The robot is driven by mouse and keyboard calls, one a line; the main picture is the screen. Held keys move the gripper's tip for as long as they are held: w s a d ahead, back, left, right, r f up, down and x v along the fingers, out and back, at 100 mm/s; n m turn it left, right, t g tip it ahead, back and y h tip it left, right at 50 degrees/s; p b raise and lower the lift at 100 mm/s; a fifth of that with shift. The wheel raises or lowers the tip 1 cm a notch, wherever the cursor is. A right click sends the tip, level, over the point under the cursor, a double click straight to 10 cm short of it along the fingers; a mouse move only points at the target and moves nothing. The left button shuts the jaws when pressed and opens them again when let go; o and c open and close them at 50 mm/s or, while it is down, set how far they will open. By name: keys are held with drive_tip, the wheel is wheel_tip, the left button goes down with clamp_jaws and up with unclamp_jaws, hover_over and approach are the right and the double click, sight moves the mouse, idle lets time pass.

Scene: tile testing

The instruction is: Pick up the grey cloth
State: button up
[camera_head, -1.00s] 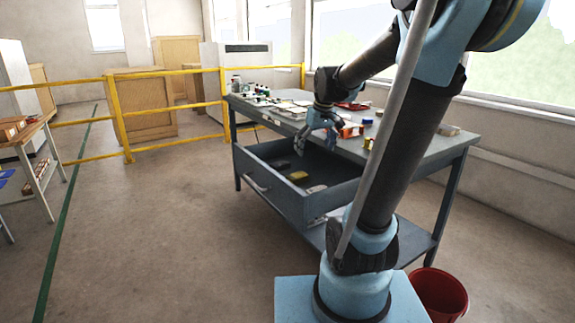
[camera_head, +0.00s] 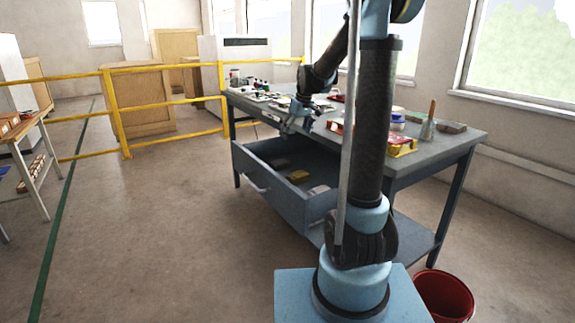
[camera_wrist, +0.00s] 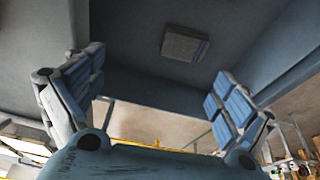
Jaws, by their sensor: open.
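A light grey flat item (camera_head: 320,189), which may be the grey cloth, lies in the open drawer (camera_head: 268,196) near its right end. In the wrist view, a small grey rectangular item (camera_wrist: 185,44) with a bluish edge lies on the dark drawer floor beyond the fingers. I cannot tell whether it is the same item or cloth. My gripper (camera_head: 291,124) is above the drawer's back part, beside the workbench edge. In the wrist view my gripper (camera_wrist: 155,82) has its two fingers wide apart, with nothing between them.
An olive-yellow item (camera_head: 298,177) and a dark item (camera_head: 279,163) also lie in the drawer. The grey workbench (camera_head: 455,143) carries bottles, boxes and tools. A red bucket (camera_head: 444,296) stands at lower right.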

sight(280, 164)
drive_tip(key=x, duration=1.3)
drive_tip(key=shift+a+f, duration=0.25)
drive_tip(key=shift+f, duration=0.05)
drive_tip(key=shift+c, duration=0.5)
drive_tip(key=shift+s, duration=0.1)
drive_tip(key=c, duration=0.9)
